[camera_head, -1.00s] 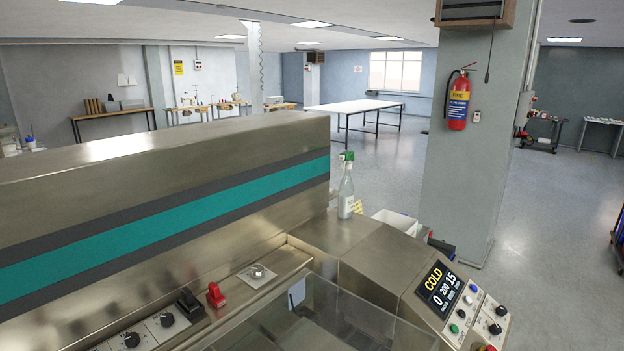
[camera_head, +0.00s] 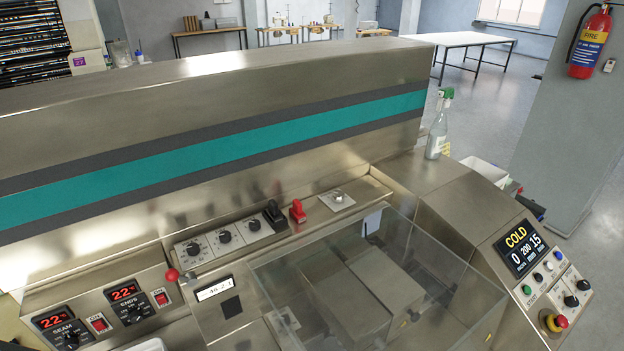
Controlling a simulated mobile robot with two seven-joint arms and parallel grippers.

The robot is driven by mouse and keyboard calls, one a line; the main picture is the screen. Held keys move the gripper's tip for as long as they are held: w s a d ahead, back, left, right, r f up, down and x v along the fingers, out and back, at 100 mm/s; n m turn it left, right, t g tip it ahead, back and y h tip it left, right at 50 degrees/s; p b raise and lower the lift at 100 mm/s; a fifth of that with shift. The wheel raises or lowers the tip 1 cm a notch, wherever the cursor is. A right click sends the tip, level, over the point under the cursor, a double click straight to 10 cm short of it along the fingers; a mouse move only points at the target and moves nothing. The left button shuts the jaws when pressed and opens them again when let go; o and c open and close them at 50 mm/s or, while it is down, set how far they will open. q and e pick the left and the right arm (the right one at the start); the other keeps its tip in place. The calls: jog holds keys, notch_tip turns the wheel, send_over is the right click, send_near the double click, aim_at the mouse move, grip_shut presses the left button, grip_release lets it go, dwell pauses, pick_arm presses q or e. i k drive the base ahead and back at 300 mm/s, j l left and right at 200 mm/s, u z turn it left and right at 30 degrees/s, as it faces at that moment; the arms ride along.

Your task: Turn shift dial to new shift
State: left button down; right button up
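Several dials show on the flow wrapper, and I cannot read which one is the shift dial. A silver knob on a small pale plate (camera_head: 337,199) sits on the ledge below the teal stripe. Left of it is a row of black dials (camera_head: 225,237) on white plates. Two black knobs (camera_head: 571,301) are on the right control panel, below the screen (camera_head: 520,247) reading COLD, 0, 200 and 15. Neither gripper is in view, and nothing touches any dial.
A red switch (camera_head: 297,211) and a black lever (camera_head: 273,215) stand by the silver knob. A clear cover (camera_head: 390,270) spans the front. A red-ball lever (camera_head: 172,275), heater controllers (camera_head: 127,303), an emergency stop (camera_head: 556,322) and a spray bottle (camera_head: 437,130) also show.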

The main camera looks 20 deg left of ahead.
aim_at(255, 224)
jog(key=i+u, duration=0.1)
jog(key=u, duration=0.3)
jog(key=i+u, duration=0.1)
jog(key=u, duration=0.35)
jog(key=l+u, duration=0.1)
jog(key=u, duration=0.3)
jog(key=i+l+u, duration=0.1)
jog(key=u, duration=0.35)
jog(key=l+u, duration=0.1)
jog(key=u, duration=0.3)
jog(key=i+l, duration=0.05)
